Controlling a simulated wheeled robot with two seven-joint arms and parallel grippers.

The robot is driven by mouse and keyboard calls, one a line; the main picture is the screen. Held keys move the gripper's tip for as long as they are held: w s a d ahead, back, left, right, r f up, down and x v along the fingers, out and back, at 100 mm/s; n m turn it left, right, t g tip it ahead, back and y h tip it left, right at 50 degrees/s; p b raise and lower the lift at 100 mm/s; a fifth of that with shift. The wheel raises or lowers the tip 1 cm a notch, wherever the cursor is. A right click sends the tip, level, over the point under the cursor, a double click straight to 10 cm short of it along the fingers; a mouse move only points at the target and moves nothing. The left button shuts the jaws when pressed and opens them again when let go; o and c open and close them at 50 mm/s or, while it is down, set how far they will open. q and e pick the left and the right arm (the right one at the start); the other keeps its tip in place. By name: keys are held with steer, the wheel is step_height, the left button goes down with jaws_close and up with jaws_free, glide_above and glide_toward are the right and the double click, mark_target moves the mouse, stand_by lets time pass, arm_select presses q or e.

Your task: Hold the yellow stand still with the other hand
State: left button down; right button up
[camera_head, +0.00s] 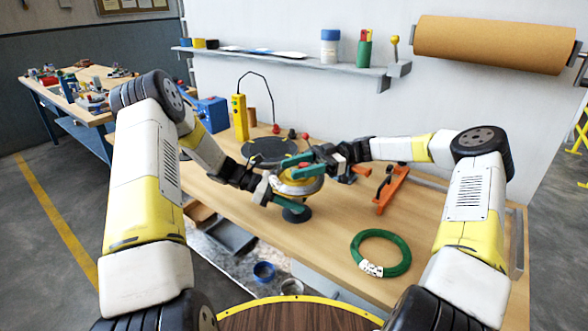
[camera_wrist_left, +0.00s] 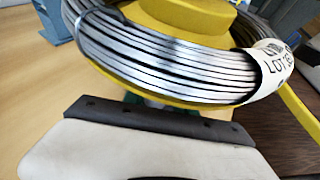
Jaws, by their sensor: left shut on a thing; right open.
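The yellow stand (camera_head: 300,171) stands on the workbench on a dark round foot. It carries a coil of silvery wire (camera_head: 312,186) with a white lot label. In the left wrist view, the coil (camera_wrist_left: 165,62) rings the stand's yellow hub (camera_wrist_left: 185,14), above a yellow plate. My left gripper (camera_head: 284,201) is shut on the stand, low at its near left side beneath the coil. The exact contact is hidden under the coil. My right gripper (camera_head: 305,162) is open at the top of the stand, close above the coil; whether it touches cannot be told.
A green hose ring (camera_head: 381,254) lies front right on the bench. An orange tool frame (camera_head: 390,190) stands right of the coil. A dark round disc (camera_head: 270,151) and a yellow control box (camera_head: 239,117) are behind. A brown paper roll (camera_head: 494,44) hangs on the wall.

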steer(key=shift+s+a, duration=0.15)
steer(key=shift+a, duration=0.15)
jaws_close()
